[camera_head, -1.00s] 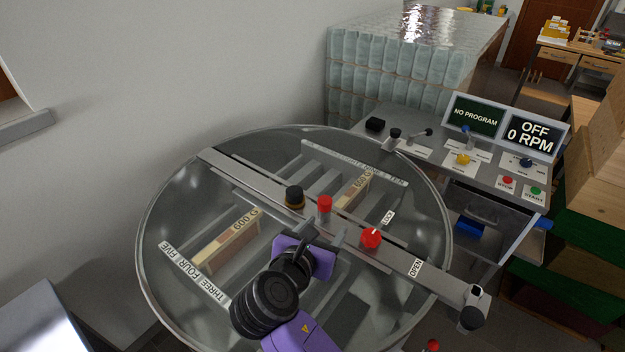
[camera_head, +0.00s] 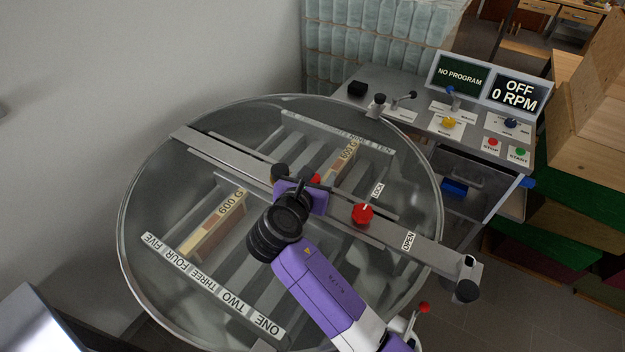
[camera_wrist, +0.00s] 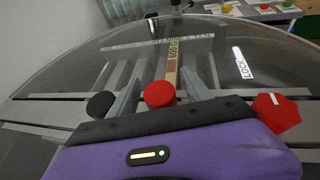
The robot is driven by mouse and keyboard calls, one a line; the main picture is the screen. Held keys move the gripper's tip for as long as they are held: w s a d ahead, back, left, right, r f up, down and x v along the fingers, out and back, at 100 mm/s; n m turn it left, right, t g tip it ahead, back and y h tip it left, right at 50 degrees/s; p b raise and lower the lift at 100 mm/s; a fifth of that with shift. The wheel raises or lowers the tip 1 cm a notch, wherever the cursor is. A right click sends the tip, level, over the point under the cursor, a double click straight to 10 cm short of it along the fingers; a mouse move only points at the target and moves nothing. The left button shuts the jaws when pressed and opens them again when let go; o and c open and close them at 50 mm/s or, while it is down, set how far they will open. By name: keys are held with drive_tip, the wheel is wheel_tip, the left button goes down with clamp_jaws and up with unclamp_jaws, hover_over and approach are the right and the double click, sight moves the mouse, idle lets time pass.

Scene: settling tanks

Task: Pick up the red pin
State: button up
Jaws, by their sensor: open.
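The red pin (camera_wrist: 159,94) stands in the crossbar (camera_head: 240,177) over the round tank. In the wrist view its red top lies between my two open fingers, and I cannot tell whether they touch it. In the head view only a small red part of the pin (camera_head: 315,179) shows past my gripper (camera_head: 299,187). My gripper is open, low over the bar, with the fingers largely hidden in the head view. The pin's lower part is hidden behind the gripper body in the wrist view.
A black knob (camera_wrist: 101,105) stands left of the pin and a red knob (camera_head: 362,213) right of it, beside the LOCK label. Blocks marked 600 G (camera_head: 212,226) lie under the clear lid. A control panel (camera_head: 420,115) stands at the back right.

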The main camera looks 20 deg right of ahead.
drive_tip(key=shift+c, duration=0.3)
clamp_jaws()
